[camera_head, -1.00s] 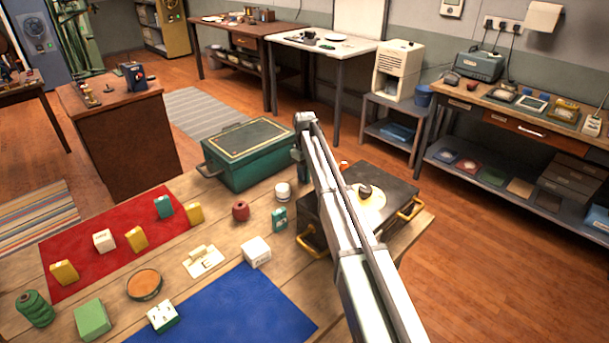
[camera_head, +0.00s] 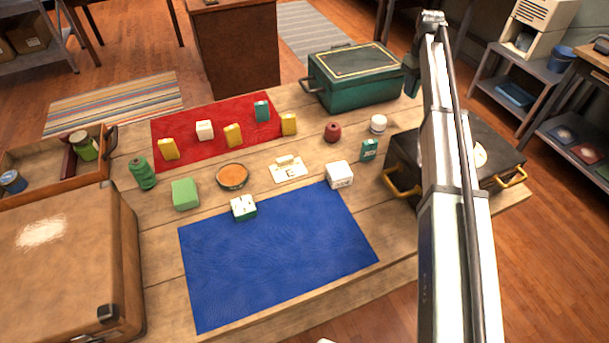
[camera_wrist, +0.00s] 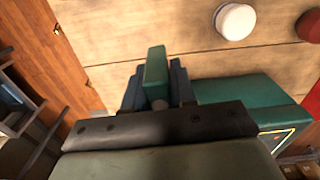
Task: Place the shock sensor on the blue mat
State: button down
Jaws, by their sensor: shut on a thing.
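My gripper (camera_wrist: 157,84) is shut on a teal-green block (camera_wrist: 156,66), seen between its dark blue fingers in the wrist view. I cannot tell from its look whether this block is the shock sensor. In the head view my arm reaches up the right side, and its end is beside the green toolbox, with the fingers mostly hidden. The blue mat (camera_head: 275,262) lies at the front of the wooden table, left of my arm and away from the gripper. A small green-and-white box (camera_head: 243,208) stands on the mat's back edge. The rest of the mat is bare.
The green toolbox (camera_head: 355,78) and a black case (camera_head: 402,160) with yellow handles flank the arm. A white box (camera_head: 339,175) stands at the mat's back right corner. A red mat (camera_head: 200,148) holds several small boxes. A brown case (camera_head: 65,260) stands left.

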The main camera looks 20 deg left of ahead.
jog(key=s+a, duration=0.7)
jog(key=s, duration=0.9)
jog(key=s+a, duration=0.7)
jog(key=s, duration=0.8)
jog(key=s+a, duration=0.7)
jog(key=s, duration=0.9)
jog(key=shift+m, duration=0.3)
jog(key=shift+f, duration=4.9)
jog(key=shift+d, duration=0.1)
jog(key=c, duration=0.9)
grip_release()
jog(key=shift+f, duration=0.15)
notch_tip(320, 180, up, 12)
jog(key=shift+r, duration=0.2)
